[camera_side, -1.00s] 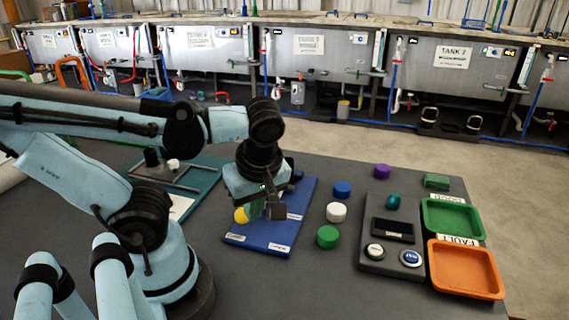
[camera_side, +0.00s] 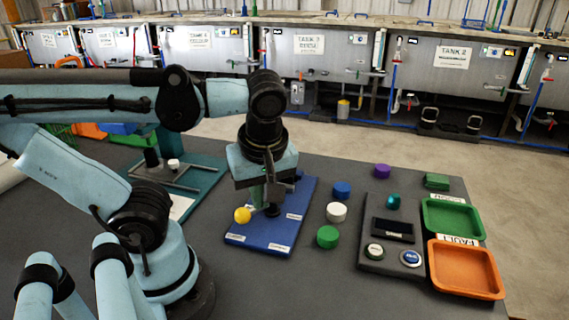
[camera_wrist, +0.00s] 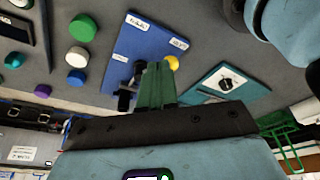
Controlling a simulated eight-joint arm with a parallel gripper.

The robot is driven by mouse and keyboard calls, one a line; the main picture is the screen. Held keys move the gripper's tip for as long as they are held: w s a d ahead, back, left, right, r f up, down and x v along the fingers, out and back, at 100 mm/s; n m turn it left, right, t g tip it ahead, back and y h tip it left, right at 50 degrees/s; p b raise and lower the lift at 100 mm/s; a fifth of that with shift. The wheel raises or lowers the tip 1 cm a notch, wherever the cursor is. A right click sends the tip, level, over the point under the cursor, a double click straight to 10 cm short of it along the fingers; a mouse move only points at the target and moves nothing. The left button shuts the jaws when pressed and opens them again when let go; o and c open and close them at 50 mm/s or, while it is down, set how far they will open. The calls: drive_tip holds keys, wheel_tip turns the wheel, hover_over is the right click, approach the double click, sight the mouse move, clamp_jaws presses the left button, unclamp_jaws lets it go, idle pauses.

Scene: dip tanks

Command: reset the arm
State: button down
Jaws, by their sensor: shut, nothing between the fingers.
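My gripper (camera_side: 268,196) is shut and empty, pointing down above the blue board (camera_side: 262,236) in the side view. In the wrist view its closed green fingers (camera_wrist: 157,84) reach over the same blue board (camera_wrist: 138,48). A dark fixture on the board is partly hidden behind the fingers in the side view. The height of my fingertips above the board is hard to tell.
Right of the board stand green (camera_side: 328,237), white (camera_side: 336,212), blue (camera_side: 342,189) and purple (camera_side: 382,171) cylinders. Further right are a grey button panel (camera_side: 375,262), a green tray (camera_side: 453,203) and an orange tray (camera_side: 500,272). A teal plate (camera_side: 205,180) lies behind left.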

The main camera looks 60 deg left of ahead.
drive_tip(key=w+f+m+t+h, duration=0.1)
drive_tip(key=w+m+t+h, duration=0.2)
drive_tip(key=m, duration=1.4)
drive_tip(key=shift+w+f+t, duration=0.15)
drive_tip(key=shift+w+t, duration=1.75)
drive_tip(key=shift+w, duration=1.8)
